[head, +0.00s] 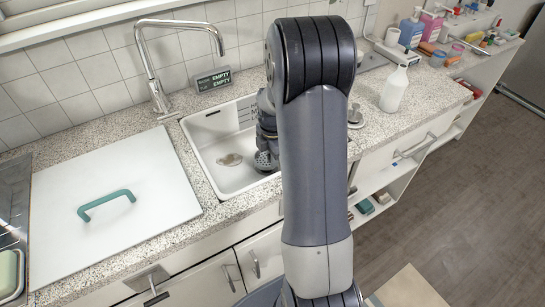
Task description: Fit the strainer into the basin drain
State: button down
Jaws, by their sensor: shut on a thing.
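The white basin (205,132) is set into the speckled counter, partly hidden behind my arm. Its round drain (230,159) shows on the basin floor. A dark, round, perforated strainer (265,160) is at the lower end of my gripper (266,146), to the right of the drain in the picture. My gripper points down inside the basin and is shut on the strainer. My arm hides part of the gripper. I cannot tell how high the strainer is above the basin floor.
A tall chrome tap (150,62) stands behind the basin, near a small sign (213,79) reading EMPTY. A white lid with a green handle (106,203) lies left. A white bottle (394,90) and a small round metal item (355,117) stand right.

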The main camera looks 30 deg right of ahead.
jog(key=shift+f+b, duration=0.85)
jog(key=shift+f, duration=0.35)
jog(key=c, duration=1.4)
grip_release()
notch_tip(320, 180, up, 11)
jog(key=shift+f, duration=0.1)
notch_tip(320, 180, down, 10)
jog(key=shift+f, duration=0.25)
jog(key=shift+r+p, duration=0.45)
